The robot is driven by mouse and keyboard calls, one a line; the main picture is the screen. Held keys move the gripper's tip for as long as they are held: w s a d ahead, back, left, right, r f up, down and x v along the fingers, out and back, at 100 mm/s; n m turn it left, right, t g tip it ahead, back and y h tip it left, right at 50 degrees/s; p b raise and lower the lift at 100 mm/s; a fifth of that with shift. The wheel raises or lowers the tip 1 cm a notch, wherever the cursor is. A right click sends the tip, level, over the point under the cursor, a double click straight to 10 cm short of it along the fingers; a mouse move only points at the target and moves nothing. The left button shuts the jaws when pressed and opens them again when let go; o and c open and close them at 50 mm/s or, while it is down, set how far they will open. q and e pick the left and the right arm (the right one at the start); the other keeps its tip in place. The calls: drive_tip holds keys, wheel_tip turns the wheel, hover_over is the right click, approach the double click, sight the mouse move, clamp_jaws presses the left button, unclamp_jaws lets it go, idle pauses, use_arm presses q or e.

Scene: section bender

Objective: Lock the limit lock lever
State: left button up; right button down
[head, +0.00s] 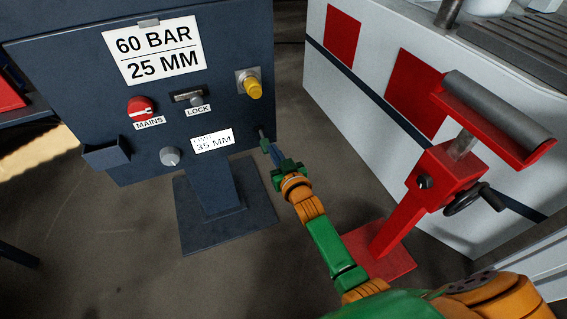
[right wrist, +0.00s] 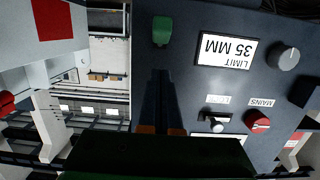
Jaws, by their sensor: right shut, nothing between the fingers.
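The dark blue control panel (head: 75,75) carries a slot with a small grey-knobbed lever (head: 195,99) above a LOCK label. It also shows in the right wrist view (right wrist: 216,127), upside down. A small dark-green handle (head: 262,134) stands at the panel's right edge, beside the LIMIT 35 MM label (head: 212,141). It is clearer in the right wrist view (right wrist: 162,31). I cannot tell from the labels which of these is the limit lock lever. My right gripper (head: 265,144) is shut and empty, its tips close to the green handle; contact is unclear. My left gripper is out of view.
The panel also has a red MAINS switch (head: 141,108), a grey knob (head: 170,156) and a yellow knob (head: 252,88). A red roller stand (head: 405,205) is right of my right arm, before a white cabinet (head: 370,95). The floor between panel and cabinet is open.

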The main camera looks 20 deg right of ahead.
drive_tip(key=s+f, duration=0.1)
drive_tip(key=s, duration=0.6)
drive_tip(key=shift+d+f, duration=0.2)
drive_tip(key=shift+f, duration=0.15)
